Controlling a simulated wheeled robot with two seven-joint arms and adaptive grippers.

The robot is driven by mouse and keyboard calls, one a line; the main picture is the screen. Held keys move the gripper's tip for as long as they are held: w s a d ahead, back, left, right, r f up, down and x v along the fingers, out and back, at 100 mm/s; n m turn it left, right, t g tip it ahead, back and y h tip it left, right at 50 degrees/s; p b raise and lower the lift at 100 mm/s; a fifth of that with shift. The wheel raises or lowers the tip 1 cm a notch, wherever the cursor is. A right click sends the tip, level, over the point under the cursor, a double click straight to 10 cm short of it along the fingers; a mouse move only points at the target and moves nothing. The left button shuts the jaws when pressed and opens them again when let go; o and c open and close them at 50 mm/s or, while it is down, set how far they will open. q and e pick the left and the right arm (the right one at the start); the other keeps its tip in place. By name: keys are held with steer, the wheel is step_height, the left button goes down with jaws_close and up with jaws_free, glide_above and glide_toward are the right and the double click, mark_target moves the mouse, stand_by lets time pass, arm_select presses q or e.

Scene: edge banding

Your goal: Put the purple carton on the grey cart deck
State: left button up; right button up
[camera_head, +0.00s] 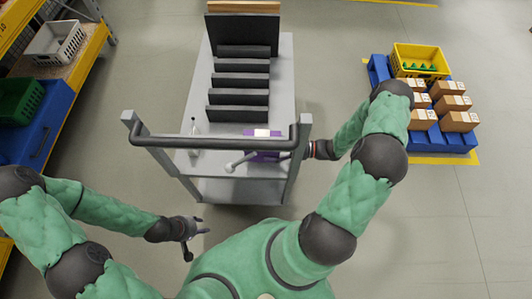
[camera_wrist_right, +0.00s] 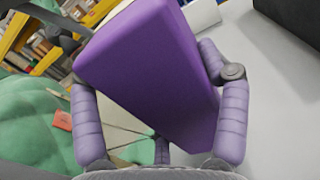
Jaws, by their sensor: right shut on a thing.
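The purple carton (camera_wrist_right: 150,65) fills the middle of the right wrist view, tilted there, between the lavender fingers of my right gripper (camera_wrist_right: 160,105). In the head view the carton (camera_head: 268,156) shows partly behind the cart's dark handle bar, at the near end of the grey cart deck (camera_head: 202,100). My right gripper is shut on it, coming in from the cart's right side. I cannot tell whether the carton touches the deck. My left gripper (camera_head: 198,236) is open and empty, low in front of the cart, left of my body.
Dark upright panels (camera_head: 240,80) stand in a row on the deck. A white bottle (camera_head: 194,138) stands near the handle (camera_head: 215,141). A blue pallet (camera_head: 440,138) with brown boxes and a yellow crate (camera_head: 420,58) is at the right. Shelves with bins (camera_head: 55,42) are at the left.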

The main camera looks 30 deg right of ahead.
mark_target(259, 158)
steer(key=shift+w+a, duration=0.25)
steer(key=shift+a, duration=0.1)
steer(key=shift+w+a+f+b, duration=0.15)
steer(key=shift+a+b, duration=0.15)
step_height(259, 158, down, 3)
steer(key=shift+d+f+b, duration=0.1)
steer(key=shift+f+b, duration=0.05)
steer(key=shift+b, duration=0.9)
steer(key=shift+f, duration=0.1)
steer(key=o, duration=1.4)
